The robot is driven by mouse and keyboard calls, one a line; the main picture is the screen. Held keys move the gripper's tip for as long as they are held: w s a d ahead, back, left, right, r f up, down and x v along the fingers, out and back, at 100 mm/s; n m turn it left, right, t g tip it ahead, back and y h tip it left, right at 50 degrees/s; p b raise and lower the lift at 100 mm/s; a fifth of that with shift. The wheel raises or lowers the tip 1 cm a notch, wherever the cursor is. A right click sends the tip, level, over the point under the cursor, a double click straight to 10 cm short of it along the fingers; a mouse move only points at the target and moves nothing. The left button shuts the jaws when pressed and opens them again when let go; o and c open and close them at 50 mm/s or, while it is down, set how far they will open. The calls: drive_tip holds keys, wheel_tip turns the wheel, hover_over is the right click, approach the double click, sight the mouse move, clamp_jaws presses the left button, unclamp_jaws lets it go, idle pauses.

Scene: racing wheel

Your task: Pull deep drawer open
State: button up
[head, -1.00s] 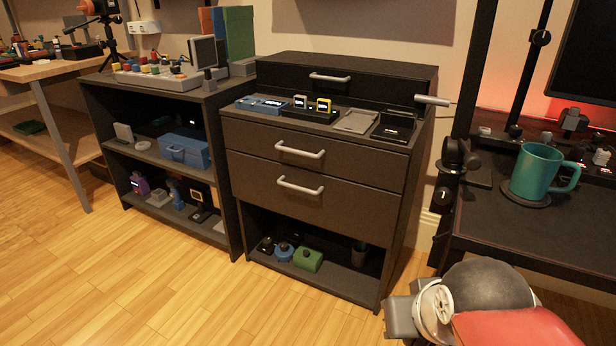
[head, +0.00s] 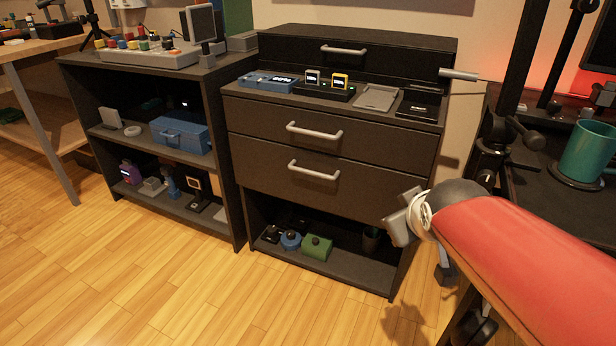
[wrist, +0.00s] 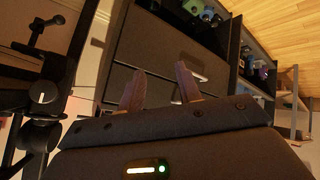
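The dark cabinet (head: 330,225) stands ahead with its drawers shut. The deep drawer looks to be the lower, taller front (head: 270,178), with a pale bar handle (head: 314,171). A shallower drawer (head: 262,124) with its own handle (head: 314,131) sits above it. My gripper (head: 396,225) is at the right front of the cabinet in the head view, apart from the handles; its fingers are hard to make out there. In the wrist view its two fingers (wrist: 160,88) are spread with nothing between them. A drawer front (wrist: 150,45) and a pale handle (wrist: 198,74) show beyond them.
An open shelf unit (head: 150,152) adjoins the cabinet on the left. A dark desk with a teal mug (head: 588,155) is at the right, near my arm. A pale bar (head: 458,74) sticks out by the cabinet's upper right. The wooden floor (head: 190,290) in front is clear.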

drive_tip(key=w+a+f+n+t+y+b, duration=0.1)
drive_tip(key=w+a+f+n+t+b, duration=0.2)
drive_tip(key=w, duration=0.5)
drive_tip(key=w+a+f+n+t+y+b, duration=0.1)
drive_tip(key=w+a+f+n+b, duration=0.15)
drive_tip(key=w+a+n, duration=0.4)
drive_tip(key=n+t+y+b, duration=0.2)
drive_tip(key=n+y, duration=0.3)
drive_tip(key=n, duration=0.1)
approach(309, 173)
drive_tip(key=x, duration=1.1)
drive_tip(key=shift+f, duration=0.1)
clamp_jaws()
